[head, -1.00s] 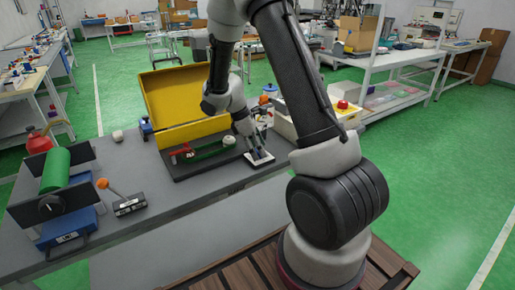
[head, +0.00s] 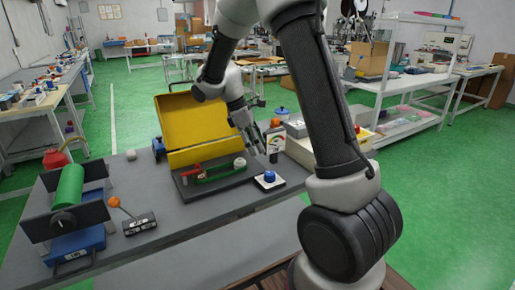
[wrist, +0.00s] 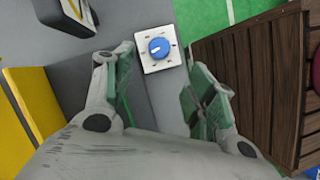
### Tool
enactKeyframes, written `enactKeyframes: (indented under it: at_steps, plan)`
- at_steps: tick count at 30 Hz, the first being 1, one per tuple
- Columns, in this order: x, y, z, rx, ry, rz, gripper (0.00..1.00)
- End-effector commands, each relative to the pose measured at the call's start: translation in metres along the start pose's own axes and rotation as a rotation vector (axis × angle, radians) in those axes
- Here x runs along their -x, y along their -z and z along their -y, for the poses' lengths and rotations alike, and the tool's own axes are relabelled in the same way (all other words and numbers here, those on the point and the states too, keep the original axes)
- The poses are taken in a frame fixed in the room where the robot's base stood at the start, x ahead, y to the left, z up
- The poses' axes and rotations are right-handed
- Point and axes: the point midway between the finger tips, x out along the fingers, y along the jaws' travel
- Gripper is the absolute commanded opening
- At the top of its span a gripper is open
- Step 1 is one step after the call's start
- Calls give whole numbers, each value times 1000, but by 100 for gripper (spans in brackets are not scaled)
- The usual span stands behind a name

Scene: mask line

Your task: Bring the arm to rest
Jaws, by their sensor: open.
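My gripper (head: 259,147) is open and empty in the head view, raised above the back right part of the grey table (head: 190,224). In the wrist view my gripper (wrist: 165,88) shows its two greenish fingers spread apart. A blue knob (wrist: 158,48) on a white square plate (wrist: 172,62) lies beyond the gap between the fingertips.
A yellow panel (head: 190,115) stands behind the black base (head: 215,183), which carries a red lever and a green part. A green roller (head: 70,185) and a box with an orange-tipped lever (head: 139,223) stand at left. A brown slatted surface (wrist: 245,85) is at right in the wrist view.

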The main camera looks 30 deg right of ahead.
Motion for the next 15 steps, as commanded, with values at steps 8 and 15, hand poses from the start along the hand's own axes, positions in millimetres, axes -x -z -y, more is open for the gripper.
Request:
enactKeyframes:
  at_steps: [8, 15]
  plan:
    - [0, 0, 0, 0, 0, 0, 56]
    - [-3, 1, 4, -118, 12, -6, 56]
